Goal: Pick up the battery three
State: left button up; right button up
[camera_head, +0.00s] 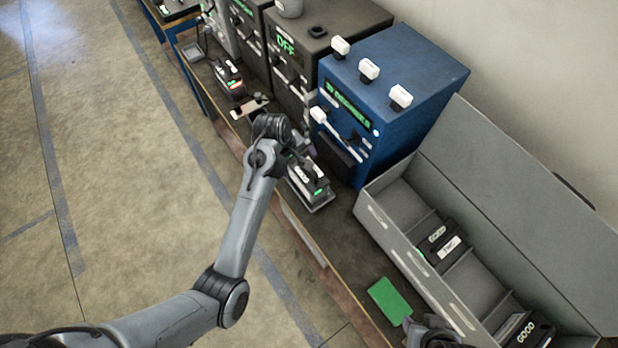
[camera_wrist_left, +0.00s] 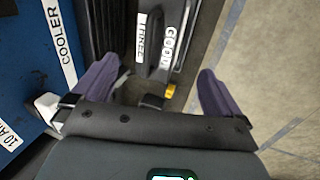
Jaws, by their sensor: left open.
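Battery three (camera_head: 307,179) is a dark block with white labels and a green light, lying on a grey tray in front of the blue cooler machine.
The blue machine (camera_head: 385,85) with white switches stands close behind. A grey open case (camera_head: 405,262) holds other batteries (camera_head: 440,243). A green card (camera_head: 389,300) lies on the bench. Another battery (camera_head: 229,78) sits farther along. The bench's front edge borders open floor.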

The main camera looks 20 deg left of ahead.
aim_at(306, 172)
pick_arm(q)
jog(key=x, duration=0.3)
jog(key=shift+w, duration=0.3)
jog(key=shift+x, duration=3.4)
jog(key=shift+s, duration=0.1)
grip_shut()
jog(key=shift+r, duration=0.2)
